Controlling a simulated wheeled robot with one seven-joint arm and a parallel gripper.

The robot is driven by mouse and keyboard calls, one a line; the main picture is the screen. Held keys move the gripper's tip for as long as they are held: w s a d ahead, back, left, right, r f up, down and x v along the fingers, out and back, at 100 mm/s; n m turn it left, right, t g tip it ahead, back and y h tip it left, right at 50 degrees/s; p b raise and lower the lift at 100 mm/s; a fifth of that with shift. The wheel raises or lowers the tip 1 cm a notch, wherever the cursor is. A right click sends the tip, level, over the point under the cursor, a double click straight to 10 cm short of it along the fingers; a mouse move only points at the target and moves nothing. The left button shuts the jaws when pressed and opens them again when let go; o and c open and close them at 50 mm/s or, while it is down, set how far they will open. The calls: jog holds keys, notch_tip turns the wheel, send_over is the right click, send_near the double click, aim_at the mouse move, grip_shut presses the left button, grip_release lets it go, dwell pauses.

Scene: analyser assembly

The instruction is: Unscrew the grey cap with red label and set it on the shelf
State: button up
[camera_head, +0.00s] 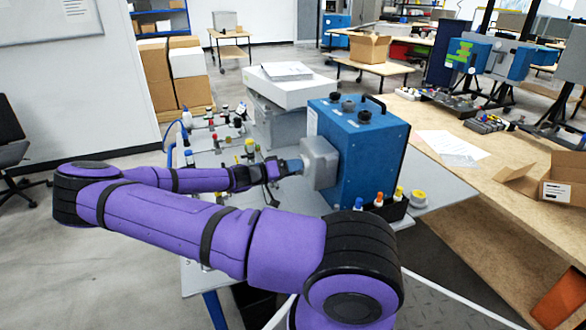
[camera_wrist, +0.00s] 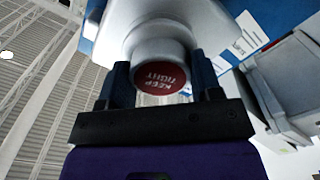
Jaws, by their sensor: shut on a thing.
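The grey cap with a red label (camera_wrist: 160,78) reading "KEEP TIGHT" faces the wrist camera. My gripper (camera_wrist: 162,84) is shut on the cap, with one dark finger on each side of it. The cap sits at the end of the rounded grey housing (camera_wrist: 172,20); I cannot tell how far it is screwed in. In the head view the housing (camera_head: 319,163) juts left from the blue analyser (camera_head: 362,150), and my gripper (camera_head: 278,168) reaches it from the left, level. The cap (camera_head: 293,166) is small there. I cannot tell which surface is the shelf.
A grey table (camera_head: 440,180) carries the analyser. A black rack (camera_head: 390,211) with several bottles stands at the front right, beside a white-and-yellow round part (camera_head: 418,199). A white device (camera_head: 290,86) is behind.

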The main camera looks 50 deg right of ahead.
jog(key=n, duration=2.1)
jog(key=o, duration=0.9)
jog(key=shift+c, duration=0.2)
